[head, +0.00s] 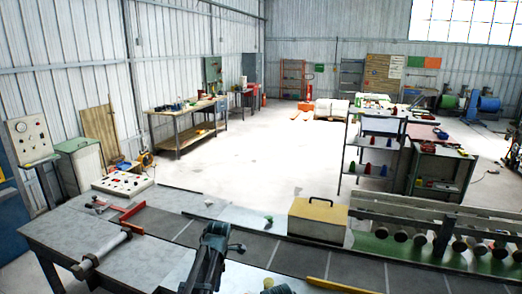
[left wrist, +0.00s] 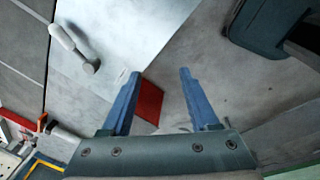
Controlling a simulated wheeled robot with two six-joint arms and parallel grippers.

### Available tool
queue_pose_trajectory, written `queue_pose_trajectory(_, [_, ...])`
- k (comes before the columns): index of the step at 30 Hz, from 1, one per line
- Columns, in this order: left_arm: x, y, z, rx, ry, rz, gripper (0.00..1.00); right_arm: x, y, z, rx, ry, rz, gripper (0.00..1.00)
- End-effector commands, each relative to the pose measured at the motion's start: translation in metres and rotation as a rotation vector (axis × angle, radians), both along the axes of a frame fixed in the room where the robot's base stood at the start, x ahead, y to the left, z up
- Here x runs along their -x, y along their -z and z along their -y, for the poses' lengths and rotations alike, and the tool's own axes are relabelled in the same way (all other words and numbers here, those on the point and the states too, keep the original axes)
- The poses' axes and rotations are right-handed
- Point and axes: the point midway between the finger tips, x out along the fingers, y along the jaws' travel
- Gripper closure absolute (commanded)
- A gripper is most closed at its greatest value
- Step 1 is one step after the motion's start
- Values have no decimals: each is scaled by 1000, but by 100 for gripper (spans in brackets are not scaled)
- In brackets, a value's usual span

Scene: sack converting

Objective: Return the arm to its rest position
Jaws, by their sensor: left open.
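My left gripper (left wrist: 158,73) shows in the left wrist view, its two blue fingers apart with nothing held between them. It is over a grey surface, and a red flat patch (left wrist: 149,102) shows below, between the fingers. I cannot tell the height of the fingers above it. In the head view a dark jointed form (head: 209,262) rises at the bottom, left of the middle. I cannot tell whether it is part of my left arm, and no fingertips show clearly there. My right gripper is in neither view.
The grey bench (head: 60,235) holds a silver roller-like tool (head: 103,250), a red bracket (head: 122,216), a control panel (head: 122,183) and a yellow box (head: 318,219). A roller conveyor (head: 445,238) lies at right. A shelf rack (head: 372,150) stands beyond.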

Motion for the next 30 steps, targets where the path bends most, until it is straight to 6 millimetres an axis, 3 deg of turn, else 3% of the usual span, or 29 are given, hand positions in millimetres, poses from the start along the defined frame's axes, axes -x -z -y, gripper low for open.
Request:
queue_pose_trajectory(8, [71,39,37,-34,557,-102,39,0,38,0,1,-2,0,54])
queue_pose_trajectory(21, [211,102,87,-71,1784,-290,39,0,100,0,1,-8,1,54])
queue_pose_trajectory(25, [238,113,93,-73,2046,-322,39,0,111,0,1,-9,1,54])
queue_pose_trajectory(30, [257,119,96,-72,2240,-343,39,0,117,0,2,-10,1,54])
